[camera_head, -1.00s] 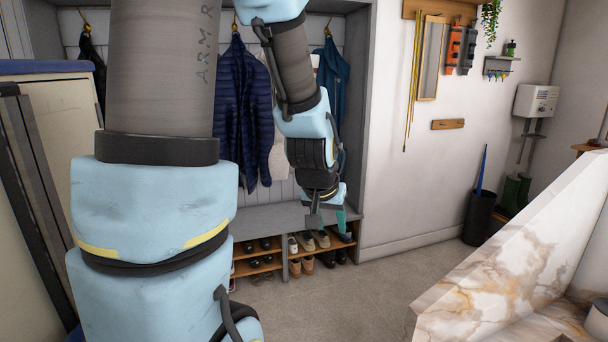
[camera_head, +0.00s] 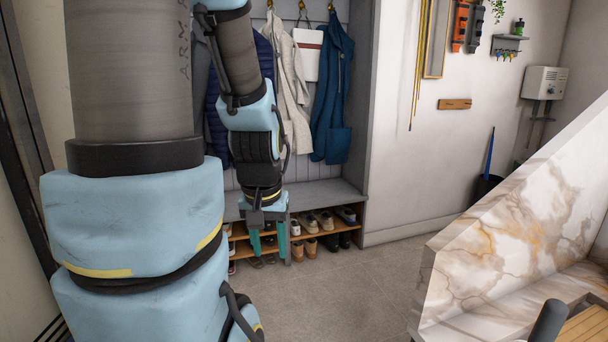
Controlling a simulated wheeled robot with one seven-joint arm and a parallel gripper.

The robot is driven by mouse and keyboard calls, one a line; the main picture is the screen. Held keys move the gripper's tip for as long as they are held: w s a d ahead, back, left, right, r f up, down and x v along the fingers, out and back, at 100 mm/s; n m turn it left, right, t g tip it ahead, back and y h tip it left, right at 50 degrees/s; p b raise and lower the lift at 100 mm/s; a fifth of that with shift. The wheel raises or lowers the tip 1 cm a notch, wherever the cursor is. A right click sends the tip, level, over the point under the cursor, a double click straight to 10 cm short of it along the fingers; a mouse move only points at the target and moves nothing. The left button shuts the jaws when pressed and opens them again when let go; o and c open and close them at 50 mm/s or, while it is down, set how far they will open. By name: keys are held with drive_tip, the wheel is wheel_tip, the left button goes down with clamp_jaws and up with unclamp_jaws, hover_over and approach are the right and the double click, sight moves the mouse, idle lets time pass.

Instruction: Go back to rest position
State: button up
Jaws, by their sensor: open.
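My gripper (camera_head: 268,246) hangs from my folded arm in the head view, its two teal fingers pointing down and apart. It is open, with nothing seen between the fingers. It shows in front of the boot bench (camera_head: 327,193), over the left part of the shoe shelves. Whether it touches the bench cannot be told, but it appears to hang in free air. My large upper arm links fill the left side and hide the left part of the bench.
Shoes (camera_head: 310,246) stand on the shelves under the bench. A blue coat (camera_head: 331,95), a cream coat (camera_head: 289,75) and a navy jacket hang above. A marble-patterned panel (camera_head: 530,220) stands at right. The floor (camera_head: 350,295) between is clear. A dark bin (camera_head: 487,188) stands behind the panel.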

wheel_tip(320, 180, down, 19)
drive_tip(key=s+b, duration=0.1)
drive_tip(key=b, duration=1.5)
wheel_tip(320, 180, up, 16)
drive_tip(key=p, duration=1.6)
drive_tip(key=shift+g, duration=0.3)
